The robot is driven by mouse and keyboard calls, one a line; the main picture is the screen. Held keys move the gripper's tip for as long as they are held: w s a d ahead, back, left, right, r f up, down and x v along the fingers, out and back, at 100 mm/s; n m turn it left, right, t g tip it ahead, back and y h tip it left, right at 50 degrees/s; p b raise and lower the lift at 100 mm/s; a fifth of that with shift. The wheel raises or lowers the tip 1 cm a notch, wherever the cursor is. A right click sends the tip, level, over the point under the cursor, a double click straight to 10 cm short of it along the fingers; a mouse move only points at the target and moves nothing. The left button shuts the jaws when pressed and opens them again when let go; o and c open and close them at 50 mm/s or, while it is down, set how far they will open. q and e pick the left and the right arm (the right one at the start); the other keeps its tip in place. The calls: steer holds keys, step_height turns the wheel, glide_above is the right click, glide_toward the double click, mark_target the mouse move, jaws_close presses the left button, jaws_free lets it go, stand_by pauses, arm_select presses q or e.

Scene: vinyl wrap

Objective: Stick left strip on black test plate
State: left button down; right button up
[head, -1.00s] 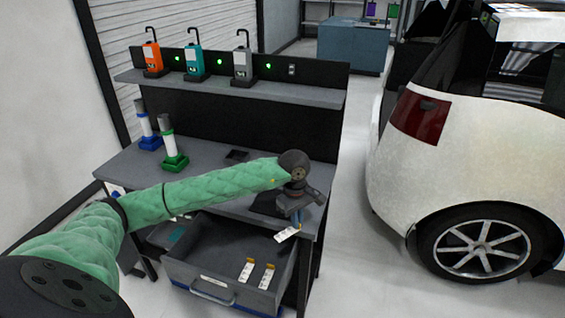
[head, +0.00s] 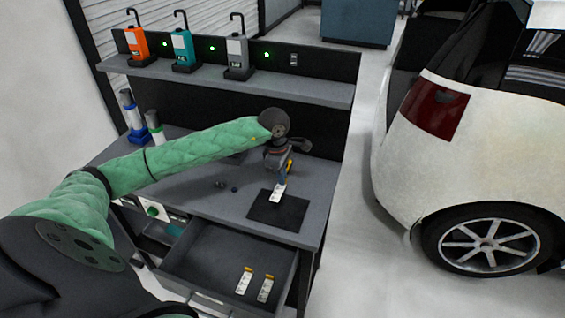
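The strip hangs tilted in front of the far part of the black test plate (head: 280,213). I cannot tell whether its lower end touches the plate. The plate lies flat near the bench's front right edge. Two other white strips with orange ends, one left (head: 244,281) and one right (head: 265,289), lie in the open drawer. My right gripper is not in view.
The open drawer (head: 190,262) juts out below the bench (head: 225,200). Blue and green holders (head: 155,126) stand at the back left. A shelf (head: 300,88) carries several hooked devices. A white car (head: 490,130) stands at right.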

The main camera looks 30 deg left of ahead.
mark_target(283, 201)
arm_select(q)
steer(key=shift+f, duration=0.6)
steer(key=f, duration=0.2)
steer(key=shift+w+a+f+b, duration=0.1)
steer(key=shift+w+f+b, duration=0.1)
steer(key=shift+f+b, duration=0.15)
steer(key=shift+f, duration=0.35)
steer(key=shift+s+f, duration=0.1)
steer(key=shift+f, duration=1.15)
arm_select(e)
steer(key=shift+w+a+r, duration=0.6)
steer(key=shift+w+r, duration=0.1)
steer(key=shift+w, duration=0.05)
arm_select(q)
steer(key=shift+f+b, duration=0.8)
steer(key=shift+b, duration=0.35)
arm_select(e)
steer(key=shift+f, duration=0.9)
